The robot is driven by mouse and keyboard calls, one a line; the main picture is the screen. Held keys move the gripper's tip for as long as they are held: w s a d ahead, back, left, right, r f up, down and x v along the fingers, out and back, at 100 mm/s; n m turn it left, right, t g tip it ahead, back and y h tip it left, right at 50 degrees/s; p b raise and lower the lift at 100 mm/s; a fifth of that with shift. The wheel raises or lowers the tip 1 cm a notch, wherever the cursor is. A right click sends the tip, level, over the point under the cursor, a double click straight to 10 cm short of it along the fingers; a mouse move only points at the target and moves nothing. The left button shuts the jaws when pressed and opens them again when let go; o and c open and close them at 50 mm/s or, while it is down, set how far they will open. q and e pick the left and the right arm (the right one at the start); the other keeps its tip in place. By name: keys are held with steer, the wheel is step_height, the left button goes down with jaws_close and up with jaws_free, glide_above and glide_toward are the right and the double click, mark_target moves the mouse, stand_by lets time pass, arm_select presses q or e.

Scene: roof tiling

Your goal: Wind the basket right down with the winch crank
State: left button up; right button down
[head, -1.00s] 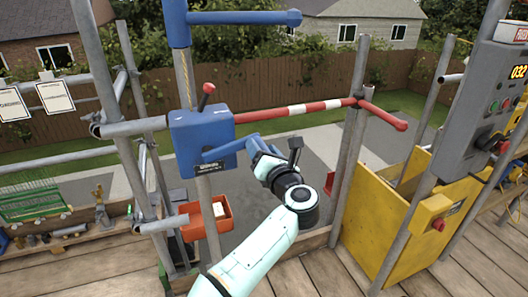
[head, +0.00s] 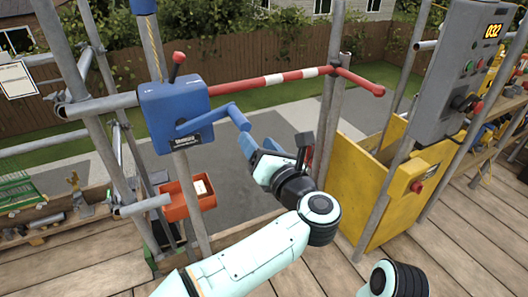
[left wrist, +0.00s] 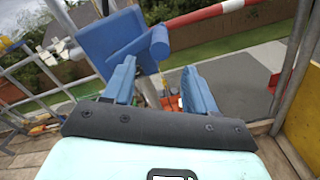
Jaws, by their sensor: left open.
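The blue winch box (head: 172,118) is on an upright pole in the head view. Its blue crank (head: 208,120) points right, with the handle (head: 239,118) at its outer end. My left gripper (head: 259,149) is open and empty, just below and right of the handle, apparently apart from it. In the left wrist view the handle (left wrist: 159,42) shows above and beyond the open fingers (left wrist: 160,84). An orange bin (head: 188,200), which looks like the basket, is below the winch with a pale item inside. My right gripper is not in view.
A red-and-white bar (head: 275,80) runs right from the winch, above my gripper. A yellow panel (head: 365,195) and a grey control box (head: 458,75) stand to the right. Scaffold poles and a low plank edge surround the wooden deck (head: 300,262).

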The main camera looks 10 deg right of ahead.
arm_select(q)
steer(key=shift+v, duration=1.15)
